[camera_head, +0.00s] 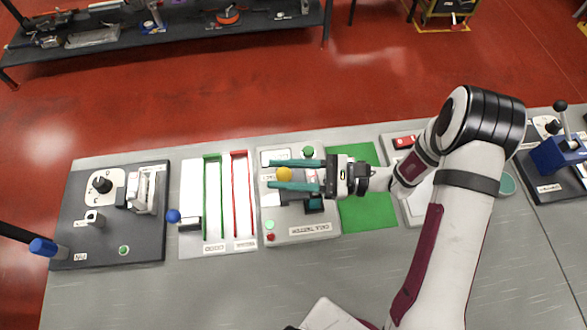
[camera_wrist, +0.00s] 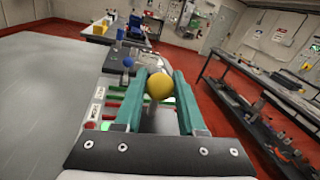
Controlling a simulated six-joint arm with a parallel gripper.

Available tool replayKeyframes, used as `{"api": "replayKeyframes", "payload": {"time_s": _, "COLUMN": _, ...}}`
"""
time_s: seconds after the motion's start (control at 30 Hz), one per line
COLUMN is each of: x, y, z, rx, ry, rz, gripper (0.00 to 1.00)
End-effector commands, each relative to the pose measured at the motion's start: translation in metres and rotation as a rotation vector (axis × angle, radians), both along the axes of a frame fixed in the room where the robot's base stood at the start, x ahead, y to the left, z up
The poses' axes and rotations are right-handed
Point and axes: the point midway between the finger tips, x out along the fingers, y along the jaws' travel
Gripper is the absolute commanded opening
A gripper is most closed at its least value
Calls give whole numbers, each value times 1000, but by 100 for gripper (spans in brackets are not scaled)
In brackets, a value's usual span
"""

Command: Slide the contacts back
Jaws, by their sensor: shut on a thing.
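My gripper (camera_head: 270,174) reaches in from the right over the cell tester (camera_head: 325,217), its two teal fingers pointing left. It is shut on a yellow ball knob (camera_head: 283,174), which sits between the fingers near their tips. The knob also shows in the wrist view (camera_wrist: 159,86) between the fingers, with a grey stem below it. The contacts under the knob are mostly hidden by the fingers.
A green tray (camera_head: 213,203) and a red tray (camera_head: 241,197) lie left of the tester. A dark station (camera_head: 75,215) with a black knob is at the far left. A green mat (camera_head: 367,211) lies right of the tester.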

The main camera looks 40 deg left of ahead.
Motion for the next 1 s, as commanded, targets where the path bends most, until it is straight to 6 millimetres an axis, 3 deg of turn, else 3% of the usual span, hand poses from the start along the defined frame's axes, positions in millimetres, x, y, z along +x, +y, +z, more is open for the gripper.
{"api": "replayKeyframes", "payload": {"time_s": 0.2, "x": -24, "y": 23, "z": -1, "rx": -2, "ry": -1, "rz": 5, "gripper": 0}}
{"api": "replayKeyframes", "payload": {"time_s": 0.5, "x": -27, "y": 26, "z": -1, "rx": -2, "ry": 0, "rz": 4, "gripper": 0}}
{"api": "replayKeyframes", "payload": {"time_s": 0.53, "x": -27, "y": 26, "z": -1, "rx": -1, "ry": 0, "rz": 4, "gripper": 42}}
{"api": "replayKeyframes", "payload": {"time_s": 0.67, "x": -27, "y": 26, "z": -1, "rx": -1, "ry": 0, "rz": 4, "gripper": 65}}
{"api": "replayKeyframes", "payload": {"time_s": 0.7, "x": -27, "y": 26, "z": -1, "rx": 0, "ry": 0, "rz": 3, "gripper": 68}}
{"api": "replayKeyframes", "payload": {"time_s": 1.0, "x": -26, "y": 26, "z": 0, "rx": -1, "ry": -1, "rz": 1, "gripper": 68}}
